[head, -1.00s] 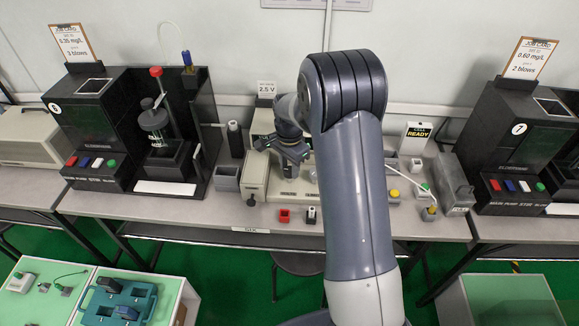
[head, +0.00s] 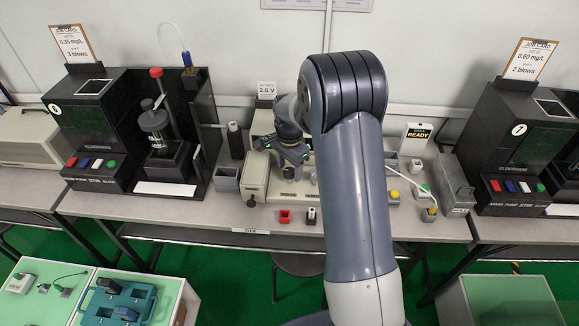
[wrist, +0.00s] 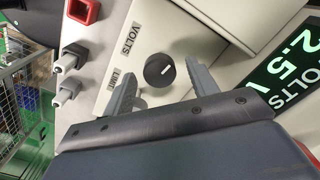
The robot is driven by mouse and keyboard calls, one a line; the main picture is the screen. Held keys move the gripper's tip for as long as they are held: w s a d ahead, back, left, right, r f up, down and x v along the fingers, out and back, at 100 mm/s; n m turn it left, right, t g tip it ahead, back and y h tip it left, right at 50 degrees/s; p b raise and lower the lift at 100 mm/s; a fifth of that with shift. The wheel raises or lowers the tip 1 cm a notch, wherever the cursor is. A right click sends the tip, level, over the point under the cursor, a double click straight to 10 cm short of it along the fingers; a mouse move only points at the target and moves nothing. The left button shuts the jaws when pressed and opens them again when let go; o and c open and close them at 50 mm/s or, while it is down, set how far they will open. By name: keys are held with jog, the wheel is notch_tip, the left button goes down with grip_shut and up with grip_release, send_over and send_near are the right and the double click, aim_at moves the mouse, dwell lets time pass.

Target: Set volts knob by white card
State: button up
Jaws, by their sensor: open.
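Whether the fingertips reach the panel is unclear. The green display (wrist: 290,65) reads 2.5 V. In the head view the white card (head: 266,89) behind the supply reads 2.5 V.
A LIMIT label (wrist: 122,80) is close to the left finger. A black tester (head: 90,125) stands left of the supply, and a READY sign (head: 416,138) stands right.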

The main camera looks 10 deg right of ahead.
aim_at(290, 170)
notch_tip(290, 170, up, 11)
dwell(0.6)
jog(key=shift+f, duration=0.2)
notch_tip(290, 170, down, 11)
jog(key=shift+r, duration=0.1)
jog(key=shift+n, duration=0.3)
jog(key=shift+r, duration=0.1)
dwell(0.4)
